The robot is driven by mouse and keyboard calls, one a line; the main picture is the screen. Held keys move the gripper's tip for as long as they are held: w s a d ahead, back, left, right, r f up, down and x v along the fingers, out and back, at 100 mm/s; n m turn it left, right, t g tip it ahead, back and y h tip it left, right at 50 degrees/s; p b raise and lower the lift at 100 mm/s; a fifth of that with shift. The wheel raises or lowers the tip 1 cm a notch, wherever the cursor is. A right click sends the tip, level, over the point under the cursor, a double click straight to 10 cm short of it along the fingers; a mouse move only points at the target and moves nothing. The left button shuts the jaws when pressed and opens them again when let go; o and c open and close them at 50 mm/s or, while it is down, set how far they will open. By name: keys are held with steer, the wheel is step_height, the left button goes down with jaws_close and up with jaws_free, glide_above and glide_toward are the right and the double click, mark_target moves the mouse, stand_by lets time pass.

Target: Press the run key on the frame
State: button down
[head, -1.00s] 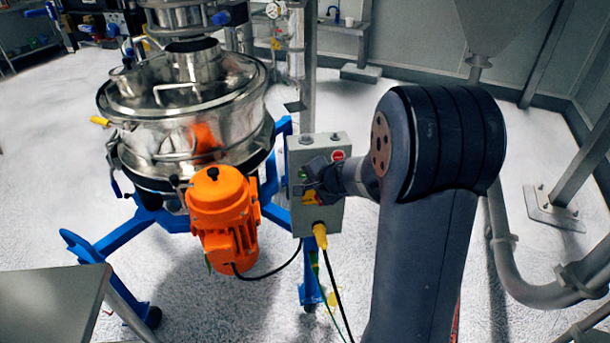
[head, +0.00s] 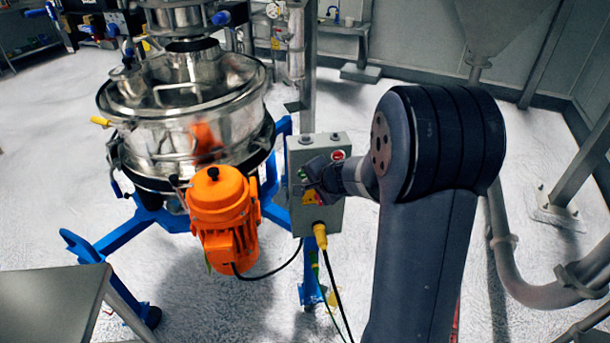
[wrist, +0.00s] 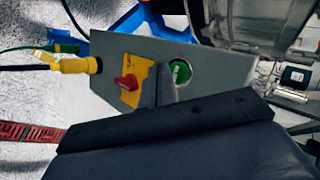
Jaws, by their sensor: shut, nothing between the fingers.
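The grey control box (head: 318,217) is mounted on the sifter's blue frame (head: 98,240). Its round green key (wrist: 181,72) shows in the wrist view, partly covered at the lower left by a finger of my gripper (wrist: 165,84). A bit of the green key also shows in the head view (head: 302,174). My gripper (head: 308,178) is shut and empty, with its tip close against the box face. I cannot tell whether it touches the key. A red rotary switch (wrist: 126,83) on a yellow plate sits beside the key.
A red button (head: 338,155) is on the box near its top. A yellow plug (head: 320,236) with cables hangs below. The orange motor (head: 222,212) and steel sifter (head: 200,125) stand left of the box. A grey pipe (head: 505,240) runs at the right.

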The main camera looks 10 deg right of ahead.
steer(key=shift+w, duration=0.15)
steer(key=shift+w, duration=0.25)
steer(key=shift+w, duration=0.45)
stand_by(0.6)
steer(key=shift+s, duration=0.15)
steer(key=shift+s+b, duration=0.55)
steer(key=shift+s, duration=0.15)
steer(key=shift+s+a+b, duration=0.15)
steer(key=shift+s+b, duration=1)
steer(key=shift+s, duration=1.35)
steer(key=shift+w, duration=0.1)
